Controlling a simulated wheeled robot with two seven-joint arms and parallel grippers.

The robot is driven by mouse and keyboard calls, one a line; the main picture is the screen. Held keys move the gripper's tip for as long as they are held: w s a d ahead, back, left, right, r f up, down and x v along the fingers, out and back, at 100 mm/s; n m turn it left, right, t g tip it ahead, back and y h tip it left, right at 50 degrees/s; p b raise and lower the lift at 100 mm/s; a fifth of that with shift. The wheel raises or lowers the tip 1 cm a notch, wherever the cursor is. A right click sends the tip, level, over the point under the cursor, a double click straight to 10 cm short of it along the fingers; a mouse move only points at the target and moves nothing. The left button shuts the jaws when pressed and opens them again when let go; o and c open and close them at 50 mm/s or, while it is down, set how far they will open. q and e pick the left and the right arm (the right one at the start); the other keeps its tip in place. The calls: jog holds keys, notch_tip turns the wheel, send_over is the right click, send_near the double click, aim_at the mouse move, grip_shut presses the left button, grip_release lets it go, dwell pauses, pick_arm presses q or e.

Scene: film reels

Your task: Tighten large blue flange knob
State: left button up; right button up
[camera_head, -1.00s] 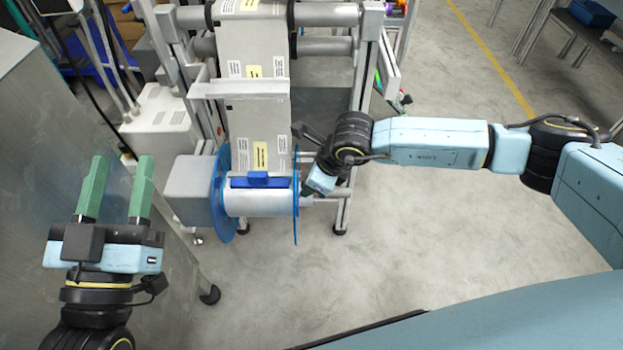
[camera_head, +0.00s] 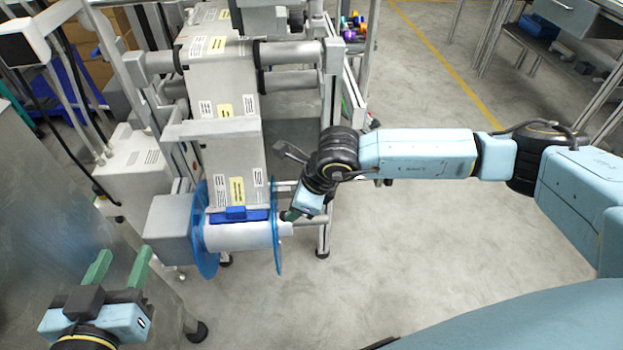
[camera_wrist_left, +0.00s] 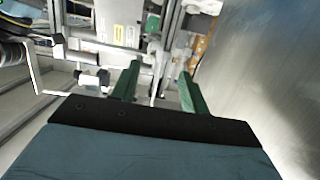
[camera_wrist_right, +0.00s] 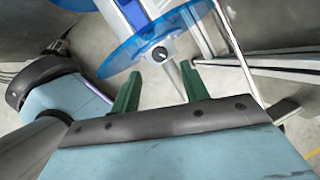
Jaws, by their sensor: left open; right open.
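A reel with blue flanges stands at the front of the machine. Its right blue flange (camera_head: 277,252) is a thin translucent disc, seen nearly edge-on in the head view. In the right wrist view the large blue flange (camera_wrist_right: 180,27) shows its face with a small dark-and-white knob (camera_wrist_right: 160,54) at its centre. My right gripper (camera_wrist_right: 163,75) is open, its green fingers pointing toward the knob, with no visible grip on it. In the head view the right gripper (camera_head: 291,215) is beside the flange and partly hidden. My left gripper (camera_head: 124,254) is open and empty, left of the reel.
A grey box (camera_head: 168,228) sits at the reel's left end. A blue clamp bar (camera_head: 236,214) lies across the web above the white core (camera_head: 238,237). A metal cabinet (camera_head: 45,215) stands close to my left gripper. The floor (camera_head: 400,240) right of the machine is clear.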

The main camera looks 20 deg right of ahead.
pick_arm(q)
jog(key=s+a+f+g+y+p, duration=0.2)
jog(key=s+a+f+g, duration=0.2)
jog(key=s+f+g, duration=0.3)
jog(key=shift+s+f+n+g+y+p, duration=0.3)
jog(key=shift+f+g+p, duration=0.1)
jog(key=shift+f, duration=0.8)
pick_arm(e)
jog(key=v, duration=0.8)
pick_arm(q)
jog(key=shift+a, duration=0.1)
pick_arm(e)
jog(key=shift+s, duration=0.1)
